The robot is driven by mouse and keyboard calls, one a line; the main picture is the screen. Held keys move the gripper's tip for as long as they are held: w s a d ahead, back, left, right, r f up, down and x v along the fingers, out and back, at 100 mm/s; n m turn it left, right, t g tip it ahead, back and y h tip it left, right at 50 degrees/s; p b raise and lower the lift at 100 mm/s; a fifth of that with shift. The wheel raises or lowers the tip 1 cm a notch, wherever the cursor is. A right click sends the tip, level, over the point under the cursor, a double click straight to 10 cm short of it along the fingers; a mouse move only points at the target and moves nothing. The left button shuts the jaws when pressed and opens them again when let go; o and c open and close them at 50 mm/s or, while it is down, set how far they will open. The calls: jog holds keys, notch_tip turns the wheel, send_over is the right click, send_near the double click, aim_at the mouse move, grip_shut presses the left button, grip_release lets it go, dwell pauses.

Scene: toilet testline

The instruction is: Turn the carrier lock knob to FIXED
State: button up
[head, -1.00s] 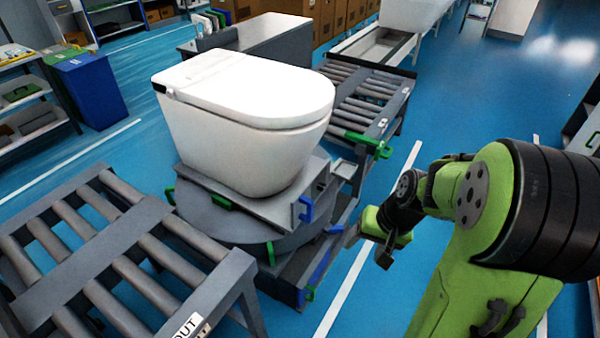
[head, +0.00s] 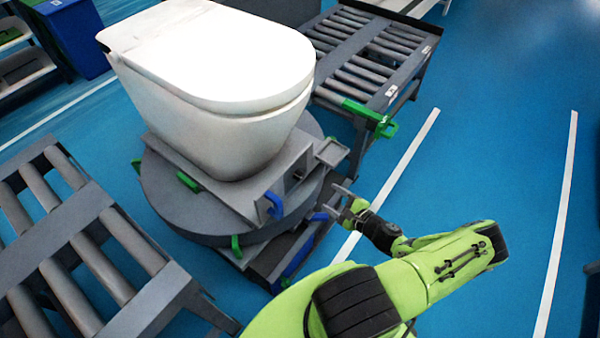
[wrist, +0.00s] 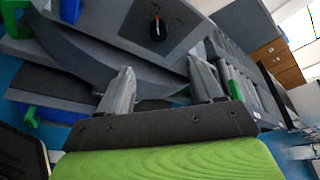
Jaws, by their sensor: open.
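The carrier lock knob (wrist: 157,28) is a small black knob with an orange mark, set in a dark plate on the carrier side in the wrist view. It points roughly up and down in that picture; its labels are not readable. In the head view the dark knob plate (head: 295,176) shows on the near side of the carrier (head: 232,190), under the white toilet (head: 215,80). My gripper (head: 338,200) is open and empty, to the right of the plate and apart from it. In the wrist view its two fingers (wrist: 160,85) point toward the carrier, with the knob beyond them.
A blue handle (head: 275,205) and a small grey tray (head: 331,152) stick out from the carrier near my gripper. A green lever (head: 370,115) juts from the back roller conveyor (head: 375,55). Another roller conveyor (head: 85,240) stands at left. Blue floor at right is clear.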

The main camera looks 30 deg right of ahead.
aim_at(303, 177)
jog(key=b+x, duration=0.2)
jog(key=x, duration=1.2)
jog(key=shift+w+a+f+b, duration=0.1)
jog(key=shift+w+a+b, duration=0.1)
jog(key=shift+w+b, duration=0.2)
jog(key=shift+s, duration=0.1)
jog(key=c, duration=1.1)
jog(key=shift+o, duration=0.2)
jog(key=shift+d+m+g+y, duration=0.15)
jog(key=shift+m+g+y, duration=0.45)
jog(key=shift+m, duration=0.6)
jog(key=m+y+b, duration=0.1)
jog(key=m+y, duration=0.1)
jog(key=m, duration=0.1)
jog(key=shift+d, duration=0.15)
jog(key=m+y+b, duration=0.2)
jog(key=m, duration=0.1)
jog(key=shift+d+f+g, duration=0.1)
jog(key=shift+g, duration=0.3)
jog(key=shift+m+y+b, duration=0.7)
jog(key=shift+m, duration=0.7)
